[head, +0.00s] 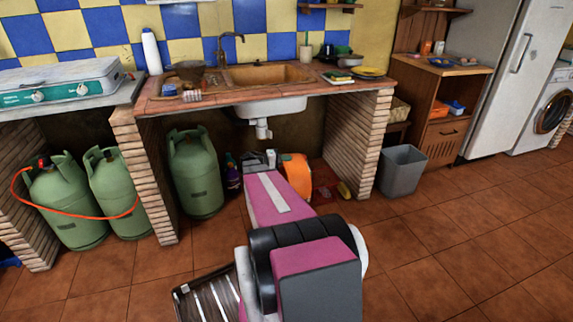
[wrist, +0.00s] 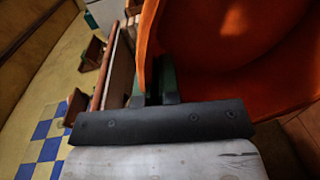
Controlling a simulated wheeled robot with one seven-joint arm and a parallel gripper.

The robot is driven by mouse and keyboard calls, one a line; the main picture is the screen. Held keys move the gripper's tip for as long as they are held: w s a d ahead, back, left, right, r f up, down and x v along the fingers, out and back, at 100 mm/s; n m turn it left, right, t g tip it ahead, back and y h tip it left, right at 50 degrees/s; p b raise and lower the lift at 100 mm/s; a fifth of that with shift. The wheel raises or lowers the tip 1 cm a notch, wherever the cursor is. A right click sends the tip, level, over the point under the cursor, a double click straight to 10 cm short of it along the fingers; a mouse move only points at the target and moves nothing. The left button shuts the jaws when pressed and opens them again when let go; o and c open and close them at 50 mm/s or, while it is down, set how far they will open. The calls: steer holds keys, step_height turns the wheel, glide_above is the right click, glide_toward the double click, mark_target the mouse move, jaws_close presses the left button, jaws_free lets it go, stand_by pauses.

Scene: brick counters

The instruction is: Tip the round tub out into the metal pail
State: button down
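The round orange tub (head: 297,175) is at the end of my arm, under the sink counter's front edge in the head view. In the wrist view the tub (wrist: 235,60) fills the upper right, with its inside partly visible and shaded. My gripper (wrist: 155,95) has its fingers on either side of the tub's wall near the rim, gripping it. The tub looks tilted. I cannot make out any contents. A grey pail-like bin (head: 402,170) stands upright on the floor to the right, apart from the tub. Its inside is mostly hidden.
A brick pillar (head: 358,145) stands between tub and bin. The tiled floor (head: 450,240) at right is clear.

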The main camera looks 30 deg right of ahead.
steer(key=shift+r, duration=0.95)
steer(key=shift+s+r+t+y, duration=0.1)
steer(key=shift+r+t+y, duration=0.2)
steer(key=shift+r+y, duration=0.6)
step_height(320, 180, up, 2)
steer(key=y, duration=0.2)
steer(key=t+y, duration=0.1)
steer(key=y, duration=0.2)
steer(key=shift+r+y, duration=0.2)
steer(key=shift+y, duration=0.1)
step_height(320, 180, up, 3)
steer(key=t+y, duration=0.1)
steer(key=y, duration=0.4)
steer(key=shift+d, duration=0.1)
step_height(320, 180, up, 3)
steer(key=y, duration=0.2)
steer(key=t+y, duration=0.1)
steer(key=y, duration=0.2)
steer(key=shift+f+t+y, duration=0.15)
steer(key=shift+t+y, duration=0.15)
steer(key=shift+a, duration=0.2)
